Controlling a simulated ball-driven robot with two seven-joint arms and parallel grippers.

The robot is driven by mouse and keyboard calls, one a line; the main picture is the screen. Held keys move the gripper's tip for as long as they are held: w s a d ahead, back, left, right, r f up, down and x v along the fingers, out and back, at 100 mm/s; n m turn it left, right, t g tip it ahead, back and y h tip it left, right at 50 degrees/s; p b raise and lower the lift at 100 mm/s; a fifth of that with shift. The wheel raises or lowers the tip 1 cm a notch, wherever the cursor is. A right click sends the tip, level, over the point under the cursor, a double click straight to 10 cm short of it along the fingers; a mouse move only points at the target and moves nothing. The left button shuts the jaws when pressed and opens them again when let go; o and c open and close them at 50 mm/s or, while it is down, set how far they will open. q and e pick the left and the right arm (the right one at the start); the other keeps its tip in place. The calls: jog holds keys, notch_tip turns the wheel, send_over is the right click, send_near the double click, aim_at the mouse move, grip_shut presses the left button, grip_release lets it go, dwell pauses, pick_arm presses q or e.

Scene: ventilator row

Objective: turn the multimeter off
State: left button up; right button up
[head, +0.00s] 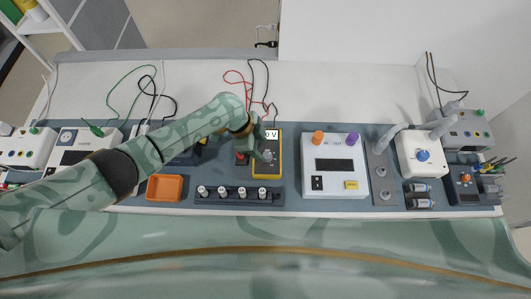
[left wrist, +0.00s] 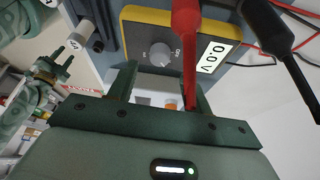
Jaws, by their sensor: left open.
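The yellow-edged multimeter (head: 278,172) lies on the grey mat, with a grey dial and a display showing 0 V. In the left wrist view, the multimeter (left wrist: 138,14) has its round grey dial (left wrist: 160,54) just ahead of the fingers, and its display (left wrist: 212,57) reads 0.0 V. My left gripper (head: 261,146) is over the meter, open, with its fingers (left wrist: 160,82) apart and nothing between them. A red probe plug (left wrist: 187,40) stands in front of one finger.
A black rack (head: 215,203) with several white-capped pieces stands just in front of the meter. An orange tray (head: 165,188) lies left. A white box (head: 334,180) with orange and purple knobs stands right. Red and black leads (head: 262,80) run behind the meter.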

aim_at(267, 155)
pick_arm(q)
jog(key=b+x, duration=0.1)
jog(key=x, duration=0.2)
jog(key=shift+d+f, duration=0.1)
jog(key=shift+f, duration=0.1)
jog(key=shift+d+f+b, duration=0.25)
jog(key=shift+f+b, duration=0.05)
jog(key=shift+f, duration=0.25)
jog(key=c, duration=1)
jog(key=shift+o, duration=0.2)
jog(key=shift+s, duration=0.1)
